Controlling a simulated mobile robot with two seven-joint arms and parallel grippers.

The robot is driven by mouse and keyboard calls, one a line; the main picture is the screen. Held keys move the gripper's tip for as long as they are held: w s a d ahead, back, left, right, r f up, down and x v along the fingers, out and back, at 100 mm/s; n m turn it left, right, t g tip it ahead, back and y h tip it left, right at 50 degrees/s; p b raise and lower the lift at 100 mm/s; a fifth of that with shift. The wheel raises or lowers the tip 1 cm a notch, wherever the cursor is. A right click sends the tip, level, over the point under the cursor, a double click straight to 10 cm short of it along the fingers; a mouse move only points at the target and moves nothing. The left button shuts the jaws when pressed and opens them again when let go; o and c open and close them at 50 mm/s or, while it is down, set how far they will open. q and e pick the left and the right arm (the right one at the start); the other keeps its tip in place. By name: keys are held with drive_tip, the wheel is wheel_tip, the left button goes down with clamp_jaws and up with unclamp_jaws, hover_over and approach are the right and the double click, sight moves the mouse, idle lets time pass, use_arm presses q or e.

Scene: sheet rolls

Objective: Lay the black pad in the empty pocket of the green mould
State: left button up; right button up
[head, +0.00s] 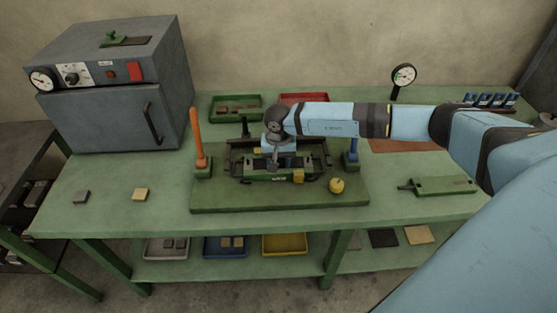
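My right arm reaches in from the right, and its gripper (276,162) points down over the middle of the bench fixture. The fingertips are small and partly lost against the dark parts, so I cannot tell if they are open or hold anything. Below them is a green block (265,175) with dark parts, perhaps the mould; its pockets cannot be made out. A flat green plate with a dark handle (445,185) lies at the right. A small dark grey pad (82,197) lies at the bench's left, apart from my gripper. My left gripper is not in view.
The fixture's green base (220,200) carries an orange lever (197,140), a blue handle (353,145) and a yellow knob (337,186). A tan pad (140,195) lies left of it. A grey oven (105,90) stands back left. Green (235,118) and red trays (303,97) stand behind.

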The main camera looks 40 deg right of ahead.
drive_tip(key=shift+f, duration=0.15)
drive_tip(key=shift+s, duration=0.1)
drive_tip(key=o, duration=0.8)
drive_tip(key=shift+c, duration=0.2)
drive_tip(key=shift+o, duration=1.1)
drive_tip(key=shift+f, duration=0.1)
